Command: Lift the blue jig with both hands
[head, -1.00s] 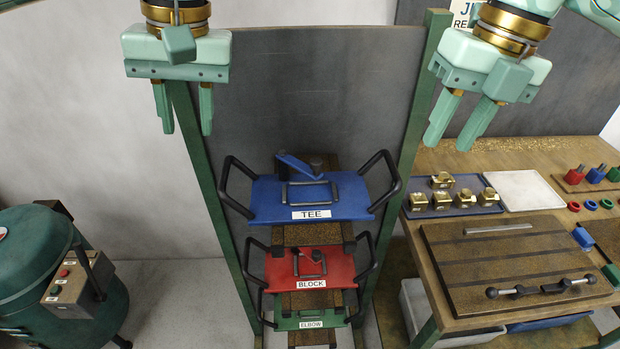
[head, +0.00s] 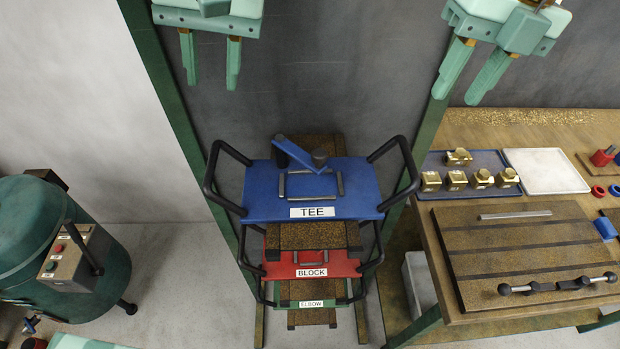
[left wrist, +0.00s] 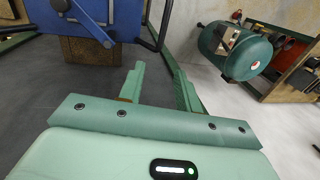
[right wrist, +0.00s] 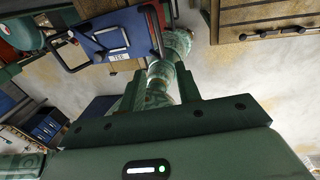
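The blue jig (head: 258,205), labelled TEE, lies flat on the top level of a rack, with a black loop handle on its left and another on its right. It also shows in the left wrist view (left wrist: 112,22) and the right wrist view (right wrist: 98,22). My left gripper (head: 210,82) is open and empty, above and left of the jig in the head view. My right gripper (head: 478,88) is open and empty, above and right of it. Both are apart from the handles.
Below are a red jig (head: 343,266) labelled BLOCK and a green jig (head: 345,290) labelled ELBOW. Green rack posts flank the jigs. A workbench (head: 440,200) with brass parts on a blue tray (head: 440,160) stands right. A green drum machine (head: 30,240) stands left.

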